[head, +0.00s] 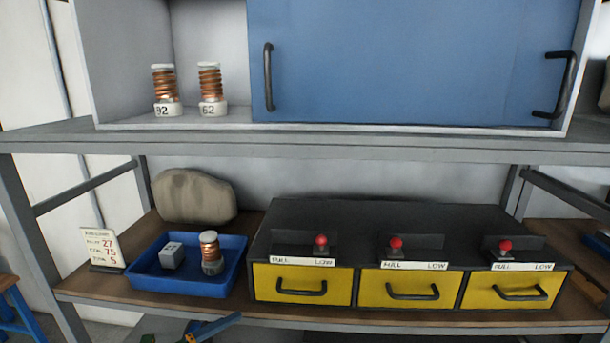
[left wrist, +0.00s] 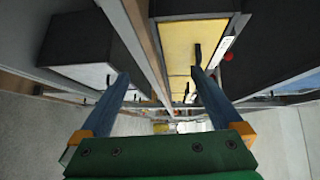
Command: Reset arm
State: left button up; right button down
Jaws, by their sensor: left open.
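My left gripper (head: 208,328) shows at the bottom edge of the head view, in front of the lower shelf and below the blue tray (head: 190,286). Only part of it is in the picture. In the left wrist view my left gripper (left wrist: 158,88) has its two blue fingers spread wide apart, with nothing between them. The yellow drawer fronts (left wrist: 194,58) lie beyond the fingers in that view. My right gripper is in neither view.
The tray holds a grey block (head: 172,255) and a copper coil (head: 210,254). A number card (head: 101,247) stands left of it. Three yellow drawers (head: 302,284) with red-knobbed levers are shut. Above, two coils (head: 211,88) stand beside a blue sliding door (head: 410,60).

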pick_arm(q)
jog(key=s+a+f+n+g+y, duration=0.1)
jog(key=s+a+f+n+y, duration=0.1)
jog(key=s+f+n+y, duration=0.5)
jog(key=s+a+f+n, duration=0.25)
jog(key=f+n, duration=0.25)
jog(key=f, duration=0.6)
jog(key=s+a+f+n+g+y, duration=0.1)
jog(key=s+a+f+n+y, duration=0.35)
jog(key=f, duration=0.55)
jog(key=s+d+f+n+g, duration=0.1)
jog(key=s+f+n+g, duration=0.1)
jog(key=s, duration=0.7)
jog(key=s+d+f+n+g, duration=0.2)
jog(key=s+f+n+g, duration=0.1)
jog(key=s, duration=0.6)
jog(key=s+d+f+n+g, duration=0.2)
jog(key=s+f, duration=0.3)
jog(key=s, duration=0.4)
jog(key=shift+s+d+f+n+g+y, duration=0.25)
jog(key=shift+f+n+g+y, duration=0.1)
jog(key=shift+n+g, duration=0.45)
jog(key=shift+w, duration=0.1)
